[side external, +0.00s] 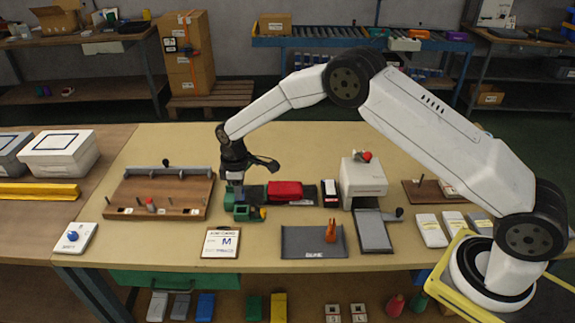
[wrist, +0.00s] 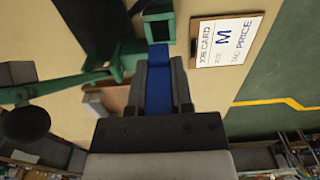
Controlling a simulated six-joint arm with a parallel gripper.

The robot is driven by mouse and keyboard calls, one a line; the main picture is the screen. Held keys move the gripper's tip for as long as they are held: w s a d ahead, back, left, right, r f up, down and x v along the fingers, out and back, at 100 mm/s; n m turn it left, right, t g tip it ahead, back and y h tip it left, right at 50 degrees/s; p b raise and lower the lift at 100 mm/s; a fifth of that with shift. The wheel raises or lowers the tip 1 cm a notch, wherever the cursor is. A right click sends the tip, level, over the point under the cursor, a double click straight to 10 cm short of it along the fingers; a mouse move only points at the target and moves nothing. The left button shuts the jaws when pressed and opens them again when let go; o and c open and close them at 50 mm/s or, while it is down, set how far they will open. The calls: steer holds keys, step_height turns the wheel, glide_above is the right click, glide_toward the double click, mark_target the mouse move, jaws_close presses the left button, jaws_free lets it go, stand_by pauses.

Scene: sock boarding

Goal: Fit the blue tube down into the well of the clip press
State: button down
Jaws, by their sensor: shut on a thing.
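My gripper (wrist: 159,70) is shut on the blue tube (wrist: 158,92), which lies between its two dark fingers in the wrist view. The tube's far end sticks out past the fingertips, close to the square green well of the clip press (wrist: 171,14). The well has a dark opening. I cannot tell from this angle whether the tube end is above the opening or touching its rim. In the side view my gripper (side external: 235,180) points down over the green clip press (side external: 242,212). The tube is hard to make out there.
A job card (side external: 221,242) marked M lies in front of the press. A wooden rack board (side external: 180,197) stands to the left. A red block (side external: 285,190) on a dark bed is just right of the press. A grey mat (side external: 300,243) lies at the front.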

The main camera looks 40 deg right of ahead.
steer(key=shift+f, duration=1.55)
steer(key=shift+f, duration=1.35)
stand_by(0.8)
steer(key=shift+c, duration=2.2)
jaws_free()
steer(key=shift+r, duration=0.1)
steer(key=shift+r, duration=3.8)
steer(key=shift+r, duration=0.1)
